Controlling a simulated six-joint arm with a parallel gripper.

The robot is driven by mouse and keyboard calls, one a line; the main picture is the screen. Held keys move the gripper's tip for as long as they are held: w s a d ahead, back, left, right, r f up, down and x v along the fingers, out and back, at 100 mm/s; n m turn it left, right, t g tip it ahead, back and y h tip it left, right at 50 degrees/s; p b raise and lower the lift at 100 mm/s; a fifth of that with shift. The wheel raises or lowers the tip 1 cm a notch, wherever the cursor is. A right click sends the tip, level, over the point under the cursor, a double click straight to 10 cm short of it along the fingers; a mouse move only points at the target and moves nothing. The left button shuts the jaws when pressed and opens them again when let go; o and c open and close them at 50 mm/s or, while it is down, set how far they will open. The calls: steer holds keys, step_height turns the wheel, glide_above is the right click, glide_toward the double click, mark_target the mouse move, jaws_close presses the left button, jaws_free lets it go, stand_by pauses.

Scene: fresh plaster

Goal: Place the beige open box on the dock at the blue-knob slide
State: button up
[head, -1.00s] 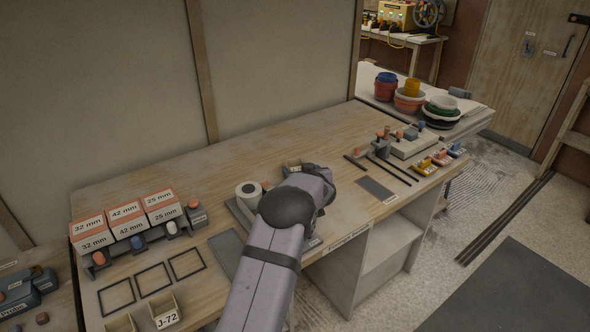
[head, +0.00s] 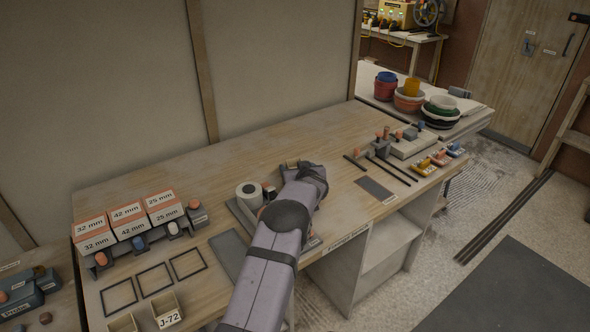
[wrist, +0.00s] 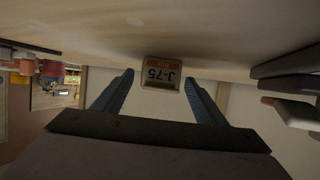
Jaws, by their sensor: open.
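A small beige open box (wrist: 162,73) with an upside-down orange and white label, J-75, shows in the wrist view between and beyond my fingertips. In the head view only a bit of a beige box (head: 291,163) shows behind my gripper (head: 314,174). My gripper (wrist: 159,79) is open, with one blue finger on each side of the box; contact cannot be told. At the left of the bench, the blue-knob slide (head: 138,243) sits under the 42 mm carton, between an orange knob and a white knob. A black square outline (head: 154,280) lies in front of it.
Two more beige open boxes, one marked J-72 (head: 168,318), stand at the front left edge. A white roll (head: 248,194) stands left of my gripper. A grey pad (head: 229,252) lies between the outlines and my arm. Dark rails (head: 392,170) lie at right.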

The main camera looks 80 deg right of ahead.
steer(key=c, duration=1.2)
steer(key=shift+r, duration=0.1)
step_height(320, 180, up, 10)
steer(key=p, duration=0.2)
steer(key=shift+p, duration=0.3)
